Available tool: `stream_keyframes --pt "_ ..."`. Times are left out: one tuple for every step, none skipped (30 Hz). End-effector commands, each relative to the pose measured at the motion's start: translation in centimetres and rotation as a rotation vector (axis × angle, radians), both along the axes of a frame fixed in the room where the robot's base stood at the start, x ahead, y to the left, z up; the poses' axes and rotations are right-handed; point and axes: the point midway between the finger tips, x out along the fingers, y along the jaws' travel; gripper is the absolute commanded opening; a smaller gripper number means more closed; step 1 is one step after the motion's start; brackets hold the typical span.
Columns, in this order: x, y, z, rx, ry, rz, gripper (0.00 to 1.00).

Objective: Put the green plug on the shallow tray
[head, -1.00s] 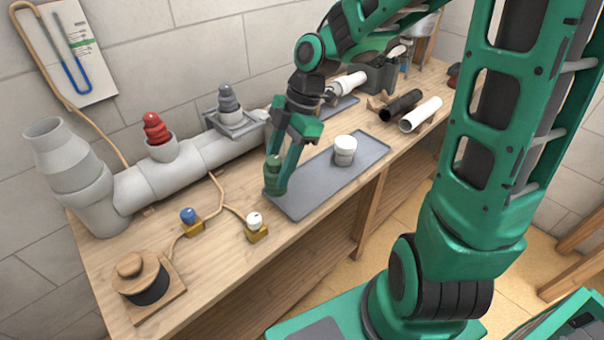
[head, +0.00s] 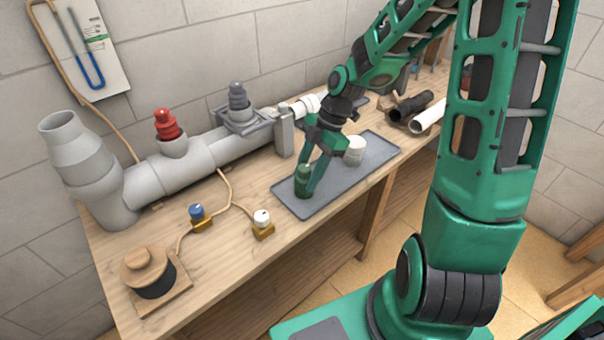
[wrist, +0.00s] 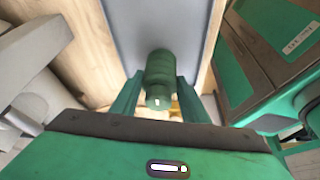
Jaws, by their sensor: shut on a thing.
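The green plug (head: 303,181) is a ribbed, stepped piece held upright between the fingers of my gripper (head: 308,176). In the head view it is at the near left part of the shallow tray (head: 325,200), a flat grey tray on the bench. The plug overlaps the tray's surface there; whether its base touches the tray is hard to tell. In the wrist view the plug (wrist: 159,72) sits between the two green fingers (wrist: 158,95), with the grey tray (wrist: 150,22) beyond it.
A white cup-like fitting (head: 355,150) stands on the tray, right of my gripper. A grey pipe (head: 180,172) with a red plug (head: 167,125) and a grey plug (head: 238,97) runs behind. Blue (head: 197,212) and white (head: 262,218) valve knobs are at the left front.

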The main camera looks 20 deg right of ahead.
Motion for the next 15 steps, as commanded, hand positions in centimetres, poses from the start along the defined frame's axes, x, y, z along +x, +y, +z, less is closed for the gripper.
stream_keyframes --pt "0.04 0.02 0.02 0.0 -0.001 0.001 0.04" --pt "0.04 0.02 0.04 0.0 -0.001 0.001 0.04" --pt "0.04 0.01 0.06 0.0 -0.002 0.0 0.04" --pt "0.04 0.01 0.06 0.0 -0.002 0.0 0.04" --pt "0.04 0.01 0.06 0.0 -0.001 0.001 0.04" --pt "0.04 0.01 0.04 0.0 -0.001 0.001 0.04" --pt "0.04 0.01 0.01 0.0 -0.001 0.001 0.04" --pt "0.03 0.01 -0.05 0.0 -0.001 0.001 0.04" --pt "0.03 0.02 -0.15 0.0 -0.001 0.001 0.04" --pt "0.01 0.0 -0.21 0.0 0.0 0.001 0.43" --pt "0.01 0.0 -0.18 0.0 -0.001 0.001 0.51" --pt "0.01 -0.01 -0.18 0.0 -0.001 0.001 0.6" --pt "0.01 -0.01 -0.18 0.0 -0.001 0.001 0.6" --pt "0.01 -0.01 -0.18 0.0 -0.001 0.0 0.6" --pt "0.01 -0.02 -0.17 0.0 -0.001 0.0 0.6"
